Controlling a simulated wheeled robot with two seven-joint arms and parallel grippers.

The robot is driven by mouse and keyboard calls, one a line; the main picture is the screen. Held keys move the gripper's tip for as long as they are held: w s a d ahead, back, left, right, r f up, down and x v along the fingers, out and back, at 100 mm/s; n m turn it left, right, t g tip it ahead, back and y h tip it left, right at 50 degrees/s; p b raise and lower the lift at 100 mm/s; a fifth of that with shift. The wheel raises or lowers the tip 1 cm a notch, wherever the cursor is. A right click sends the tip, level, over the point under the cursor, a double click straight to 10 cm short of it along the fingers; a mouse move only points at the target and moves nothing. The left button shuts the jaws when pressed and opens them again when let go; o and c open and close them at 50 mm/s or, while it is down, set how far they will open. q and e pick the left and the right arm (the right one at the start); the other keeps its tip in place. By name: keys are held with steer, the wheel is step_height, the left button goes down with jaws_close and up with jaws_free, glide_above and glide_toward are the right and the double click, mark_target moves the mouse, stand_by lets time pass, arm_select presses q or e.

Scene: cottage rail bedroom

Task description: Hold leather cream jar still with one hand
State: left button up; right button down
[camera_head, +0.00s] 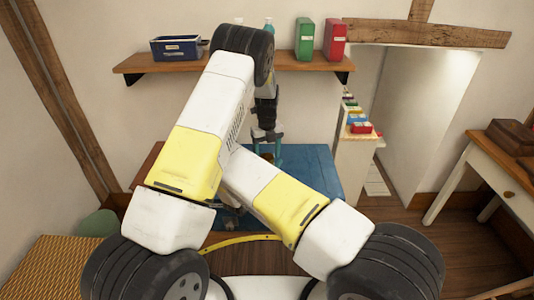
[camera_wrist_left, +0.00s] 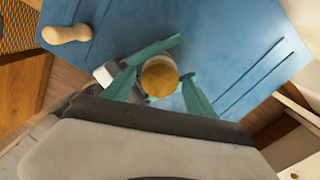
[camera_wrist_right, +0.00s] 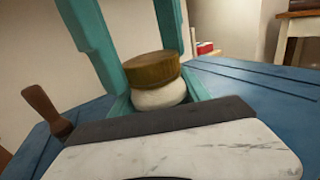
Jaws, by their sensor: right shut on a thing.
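The leather cream jar (camera_wrist_right: 160,97) has a white body and a brown, wood-like lid (camera_wrist_right: 151,69). It stands upright over the blue surface. My right gripper (camera_wrist_right: 158,92) is shut on its white body, low down. In the left wrist view, the round lid (camera_wrist_left: 159,77) is seen from above. My left gripper (camera_wrist_left: 161,80) is open, its teal fingers pointing down on either side of the lid with gaps visible. In the head view, the left gripper (camera_head: 266,150) hangs over the blue surface; my arms hide the jar and the right gripper there.
The blue work surface (camera_head: 312,165) has free room around the jar. A wooden-handled tool (camera_wrist_right: 48,112) stands to one side; a pale wooden knob-like piece (camera_wrist_left: 66,34) lies at the left wrist view's upper left. A wall shelf (camera_head: 180,62) with boxes is behind.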

arm_select(q)
steer(key=c, duration=1.3)
steer(key=n, duration=0.7)
jaws_close()
steer(key=n, duration=0.6)
steer(key=shift+r, duration=0.1)
steer(key=n, duration=0.4)
steer(key=shift+n, duration=0.3)
steer(key=n, duration=0.4)
steer(key=shift+n, duration=0.3)
steer(key=n, duration=0.6)
steer(key=shift+n, duration=0.4)
steer(key=n, duration=0.6)
steer(key=shift+n, duration=0.4)
steer(key=n, duration=0.4)
steer(key=shift+n, duration=0.4)
steer(key=n, duration=1.3)
steer(key=shift+r+n, duration=0.1)
steer(key=shift+n, duration=0.2)
steer(key=shift+r, duration=0.15)
